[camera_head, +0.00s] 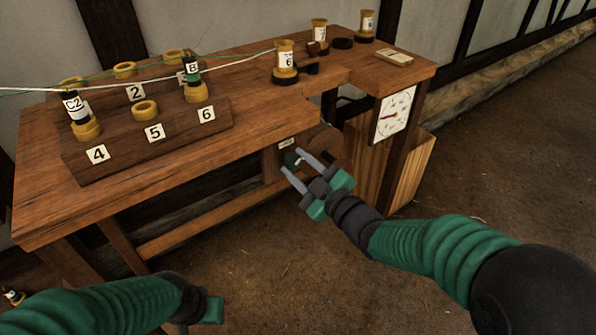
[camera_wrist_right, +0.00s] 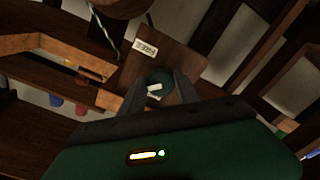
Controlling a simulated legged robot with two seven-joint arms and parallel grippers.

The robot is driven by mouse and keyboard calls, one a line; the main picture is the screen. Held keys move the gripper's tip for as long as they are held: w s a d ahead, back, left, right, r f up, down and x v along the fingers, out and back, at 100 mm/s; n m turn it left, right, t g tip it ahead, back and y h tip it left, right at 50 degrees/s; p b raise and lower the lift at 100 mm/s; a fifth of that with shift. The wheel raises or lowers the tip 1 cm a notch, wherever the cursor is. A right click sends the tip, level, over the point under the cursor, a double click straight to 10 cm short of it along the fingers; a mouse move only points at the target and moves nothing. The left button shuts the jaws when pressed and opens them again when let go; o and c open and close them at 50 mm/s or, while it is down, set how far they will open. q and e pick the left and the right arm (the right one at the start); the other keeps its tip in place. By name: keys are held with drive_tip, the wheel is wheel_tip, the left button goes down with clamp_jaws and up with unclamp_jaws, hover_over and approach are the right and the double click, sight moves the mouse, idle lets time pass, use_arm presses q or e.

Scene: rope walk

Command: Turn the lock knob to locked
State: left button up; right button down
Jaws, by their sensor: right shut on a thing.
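The lock knob (camera_head: 290,159) is a small dark green round knob on a wooden panel under the bench's front edge. In the right wrist view the knob (camera_wrist_right: 155,86) shows a white pointer mark and sits between the fingers. My right gripper (camera_head: 292,161) is shut on it, one finger on each side. A small white label (camera_wrist_right: 146,48) lies beside the knob, upside down in the wrist view; it seems to read FREE.
The wooden bench (camera_head: 255,128) carries a numbered board (camera_head: 72,160) with labelled bobbins and yellow rings. White and green strands cross above it. A white dial (camera_head: 393,115) hangs at the right end, above a wooden bin (camera_head: 412,172).

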drive_tip(key=n+b, duration=0.1)
drive_tip(key=n, duration=0.1)
drive_tip(key=n+b, duration=0.3)
drive_tip(key=shift+f+n, duration=0.3)
drive_tip(key=shift+f, duration=0.05)
drive_tip(key=shift+r+n+b, duration=0.15)
drive_tip(key=shift+n+b, duration=1.5)
drive_tip(key=shift+n, duration=0.55)
drive_tip(key=c, duration=0.9)
unclamp_jaws()
drive_tip(key=shift+r, duration=0.1)
drive_tip(key=shift+d+r, duration=0.1)
drive_tip(key=v, duration=1.6)
drive_tip(key=shift+s+d, duration=0.15)
drive_tip(key=shift+s, duration=0.15)
